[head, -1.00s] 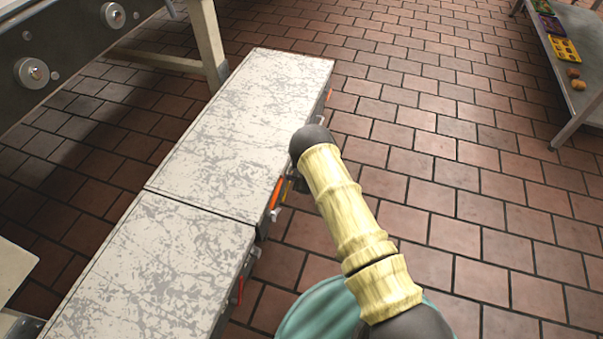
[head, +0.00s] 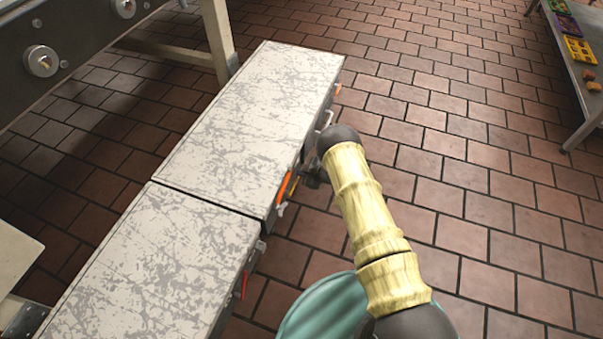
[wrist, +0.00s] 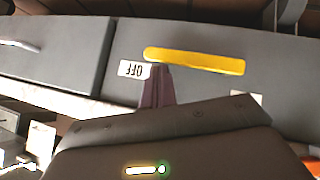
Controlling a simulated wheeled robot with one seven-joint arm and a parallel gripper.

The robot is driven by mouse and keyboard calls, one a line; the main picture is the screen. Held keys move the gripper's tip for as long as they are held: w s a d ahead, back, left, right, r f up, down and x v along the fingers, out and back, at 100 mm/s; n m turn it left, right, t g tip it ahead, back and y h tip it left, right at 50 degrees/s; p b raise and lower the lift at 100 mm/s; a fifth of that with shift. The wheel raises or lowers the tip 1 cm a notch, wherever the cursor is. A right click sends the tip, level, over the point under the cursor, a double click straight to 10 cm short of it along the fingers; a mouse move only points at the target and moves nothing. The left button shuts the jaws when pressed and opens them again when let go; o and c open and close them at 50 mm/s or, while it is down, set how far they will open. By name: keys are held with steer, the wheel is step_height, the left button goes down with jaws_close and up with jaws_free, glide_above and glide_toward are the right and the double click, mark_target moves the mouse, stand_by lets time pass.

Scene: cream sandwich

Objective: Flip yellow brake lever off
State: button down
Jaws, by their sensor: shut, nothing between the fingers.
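The yellow brake lever (wrist: 195,60) lies nearly level across a grey panel in the wrist view. In the head view only a small yellow piece (head: 293,188) of it shows at the unit's side. An upside-down OFF label (wrist: 133,69) is by the lever's left end. My gripper (wrist: 158,72) is shut and empty, its fingertips just below the lever's left part and right of the OFF label. I cannot tell whether they touch the lever. In the head view my gripper (head: 311,174) is dark and partly hidden by my wrist.
White scuffed-top units (head: 245,130) stand in a row, with an orange lever (head: 283,187) and a red lever (head: 243,285) on their sides. A teal round thing (head: 318,305) is at the bottom. A table (head: 590,70) stands far right. Tiled floor between is clear.

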steer(key=shift+s+d, duration=0.15)
steer(key=shift+d, duration=0.1)
steer(key=s+d+r+p, duration=0.2)
steer(key=d+r+p, duration=0.4)
steer(key=r+p, duration=0.1)
stand_by(0.4)
steer(key=shift+w+d+r, duration=0.1)
steer(key=shift+w+d, duration=0.05)
